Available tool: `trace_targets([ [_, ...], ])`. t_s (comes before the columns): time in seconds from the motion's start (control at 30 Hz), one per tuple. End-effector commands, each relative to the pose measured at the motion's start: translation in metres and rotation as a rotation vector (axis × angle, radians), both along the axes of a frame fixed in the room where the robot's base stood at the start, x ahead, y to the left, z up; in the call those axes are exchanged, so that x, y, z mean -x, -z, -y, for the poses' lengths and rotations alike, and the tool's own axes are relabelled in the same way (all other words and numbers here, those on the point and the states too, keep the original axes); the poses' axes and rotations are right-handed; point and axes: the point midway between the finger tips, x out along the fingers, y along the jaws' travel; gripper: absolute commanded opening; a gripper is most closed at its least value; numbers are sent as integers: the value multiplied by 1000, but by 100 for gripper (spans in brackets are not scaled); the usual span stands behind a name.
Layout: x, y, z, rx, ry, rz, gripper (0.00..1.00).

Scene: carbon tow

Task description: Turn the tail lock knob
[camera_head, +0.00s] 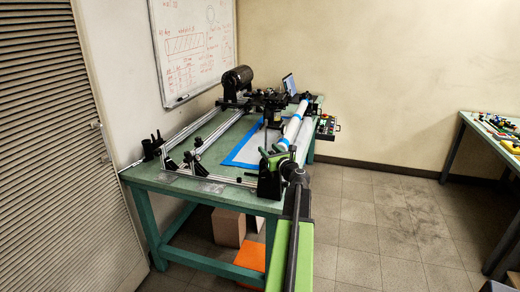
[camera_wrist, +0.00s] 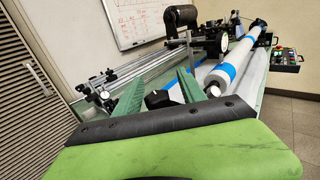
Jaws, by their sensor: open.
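A black, knob-like part (camera_wrist: 157,99) shows between my gripper's fingers in the wrist view, partly hidden by the gripper's front edge; I take it for the tail lock knob. My gripper (camera_wrist: 162,72) has its two green fingers spread apart, one on each side of it. I cannot tell whether either finger touches it. In the head view my gripper (camera_head: 277,154) is at the near right corner of the green table (camera_head: 195,163), by the near end of the white tube with blue bands (camera_head: 292,130). The knob cannot be made out there.
Metal rails (camera_head: 203,137) run along the table's left side, with a black motor-like drum (camera_head: 238,80) at the far end. A control box (camera_head: 326,127) hangs off the right edge. Cardboard boxes (camera_head: 229,227) stand underneath. The floor right of the table is clear.

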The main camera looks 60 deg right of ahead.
Motion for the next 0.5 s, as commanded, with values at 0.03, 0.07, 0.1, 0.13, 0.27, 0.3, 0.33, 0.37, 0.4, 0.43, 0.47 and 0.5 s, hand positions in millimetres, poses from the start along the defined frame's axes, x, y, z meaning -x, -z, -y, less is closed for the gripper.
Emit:
trace_targets([
  [0.03,-2,0,1,0,-1,0,48],
  [0.07,-2,0,2,0,-1,0,48],
  [0.1,-3,0,1,0,-2,0,48],
  [0.13,-3,0,1,0,-3,0,48],
  [0.27,-4,0,0,0,-4,0,48],
  [0.3,-5,0,0,0,-4,0,48],
  [0.33,-5,0,0,0,-4,0,45],
  [0.37,-5,0,0,0,-4,0,41],
  [0.4,-5,0,0,0,-5,0,36],
  [0.43,-5,0,-1,0,-5,0,32],
  [0.47,-5,0,-1,0,-5,0,28],
  [0.5,-5,0,-1,0,-5,0,23],
])
